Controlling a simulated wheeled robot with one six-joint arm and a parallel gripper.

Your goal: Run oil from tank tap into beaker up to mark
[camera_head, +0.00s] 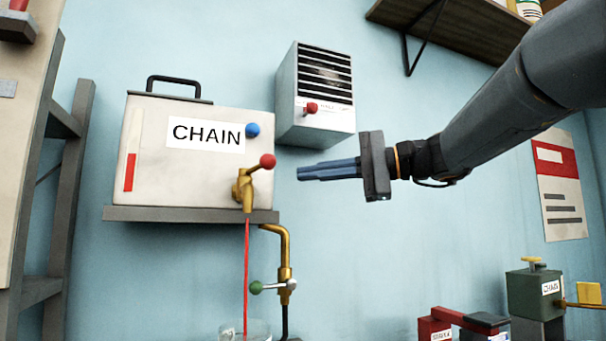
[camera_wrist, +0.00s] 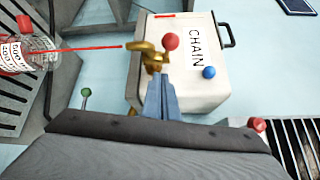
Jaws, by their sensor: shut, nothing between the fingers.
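The white tank (camera_head: 195,185) labelled CHAIN stands on a grey shelf, with a red level strip on its left side. Its brass tap (camera_head: 244,190) has a red ball handle (camera_head: 267,161). A thin red stream of oil (camera_head: 246,275) runs down from the spout. The beaker (camera_head: 245,330) is cut off at the bottom edge of the head view. In the wrist view the clear beaker (camera_wrist: 32,52) has print and red oil in it; its mark cannot be read. My gripper (camera_head: 300,173) is shut and empty, to the right of the tap and apart from the red ball in the head view.
A brass pipe (camera_head: 284,250) with a green-knobbed lever (camera_head: 256,288) runs below the shelf. A grey vented heater box (camera_head: 318,110) with a red knob hangs behind, above my gripper. A green CHAIN can (camera_head: 534,293) and a red item (camera_head: 435,326) stand at lower right.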

